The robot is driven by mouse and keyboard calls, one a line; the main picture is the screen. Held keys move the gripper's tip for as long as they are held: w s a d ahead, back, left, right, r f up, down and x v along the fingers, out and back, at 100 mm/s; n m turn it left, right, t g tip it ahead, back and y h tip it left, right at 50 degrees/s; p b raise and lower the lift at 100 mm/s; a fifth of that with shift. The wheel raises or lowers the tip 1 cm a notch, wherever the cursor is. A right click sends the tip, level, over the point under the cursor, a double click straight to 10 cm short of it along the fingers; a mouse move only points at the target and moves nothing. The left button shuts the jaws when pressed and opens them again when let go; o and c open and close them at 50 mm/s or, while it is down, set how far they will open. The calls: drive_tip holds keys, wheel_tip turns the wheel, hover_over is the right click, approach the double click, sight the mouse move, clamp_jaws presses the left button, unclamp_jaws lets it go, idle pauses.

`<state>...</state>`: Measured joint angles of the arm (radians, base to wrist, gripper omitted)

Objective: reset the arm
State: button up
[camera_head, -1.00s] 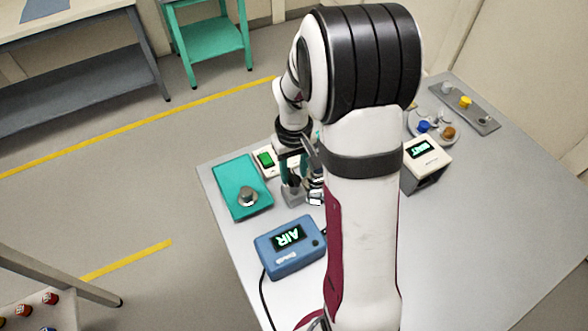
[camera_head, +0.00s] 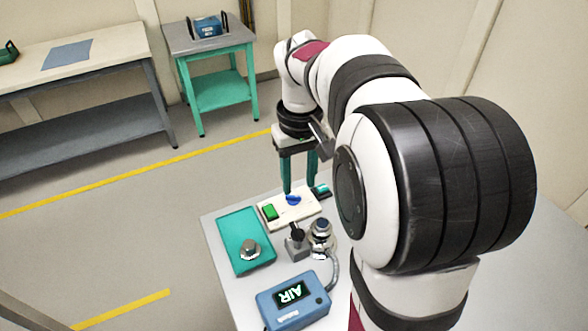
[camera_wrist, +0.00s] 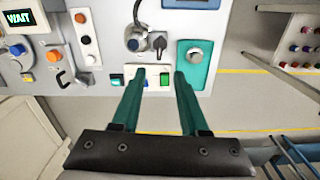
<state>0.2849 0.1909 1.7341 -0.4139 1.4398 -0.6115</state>
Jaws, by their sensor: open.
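My gripper (camera_head: 299,182) is open and empty, pointing down above the far edge of the worktable. Its two teal fingers also show in the wrist view (camera_wrist: 159,74), spread apart with nothing between them. Beneath it is a white panel (camera_head: 295,217) with a green button and a blue knob. In the wrist view this panel (camera_wrist: 149,81) lies just beyond and between the fingertips. My arm bends high over the right of the table and hides much of it in the head view.
A teal plate (camera_head: 239,226) with a metal knob, a grey block (camera_head: 297,246) with a dark handle, a chrome-topped round fitting (camera_head: 321,229) and a blue AIR box (camera_head: 292,303) crowd the near left. The wrist view shows a WAIT box (camera_wrist: 24,22). Open floor lies beyond.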

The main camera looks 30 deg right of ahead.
drive_tip(key=shift+r, duration=0.2)
